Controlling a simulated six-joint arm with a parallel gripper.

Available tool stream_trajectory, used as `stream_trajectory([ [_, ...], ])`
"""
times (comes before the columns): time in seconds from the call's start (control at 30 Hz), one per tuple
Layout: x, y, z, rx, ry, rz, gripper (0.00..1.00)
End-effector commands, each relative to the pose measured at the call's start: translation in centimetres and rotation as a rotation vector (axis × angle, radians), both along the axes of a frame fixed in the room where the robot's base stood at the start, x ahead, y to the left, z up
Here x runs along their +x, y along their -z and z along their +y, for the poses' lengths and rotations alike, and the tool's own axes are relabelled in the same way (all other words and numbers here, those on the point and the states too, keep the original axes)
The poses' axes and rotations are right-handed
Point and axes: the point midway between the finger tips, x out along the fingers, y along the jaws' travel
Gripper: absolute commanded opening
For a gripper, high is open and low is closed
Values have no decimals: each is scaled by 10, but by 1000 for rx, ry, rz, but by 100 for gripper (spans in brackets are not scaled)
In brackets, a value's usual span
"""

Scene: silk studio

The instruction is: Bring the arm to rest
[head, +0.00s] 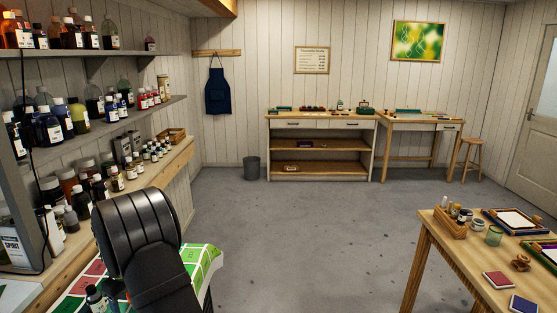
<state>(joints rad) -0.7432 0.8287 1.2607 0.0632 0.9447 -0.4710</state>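Black rounded links of my arm (140,235) fill the lower left of the head view. They stand in front of the wooden bench (165,172) and over a green, red and white patterned cloth (203,262).
Shelves (110,108) crowded with bottles run along the left wall, close to my arm. A wooden table (440,242) with frames, jars and small pads is at the right. A bin (251,168) stands by the back cabinet (320,157). The grey floor between is clear.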

Motion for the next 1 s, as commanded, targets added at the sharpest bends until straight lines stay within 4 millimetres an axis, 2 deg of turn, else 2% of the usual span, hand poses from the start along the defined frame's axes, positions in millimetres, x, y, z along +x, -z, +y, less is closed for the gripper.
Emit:
stream_trajectory([
  [0.3, -17, 34, 53, -1, -1, 0, 69],
  [0.53, -28, 55, 85, 0, 0, 0, 69],
  [0.73, -28, 71, 87, 1, 2, -1, 69],
  [1.0, -28, 74, 87, 1, 2, -1, 69],
])
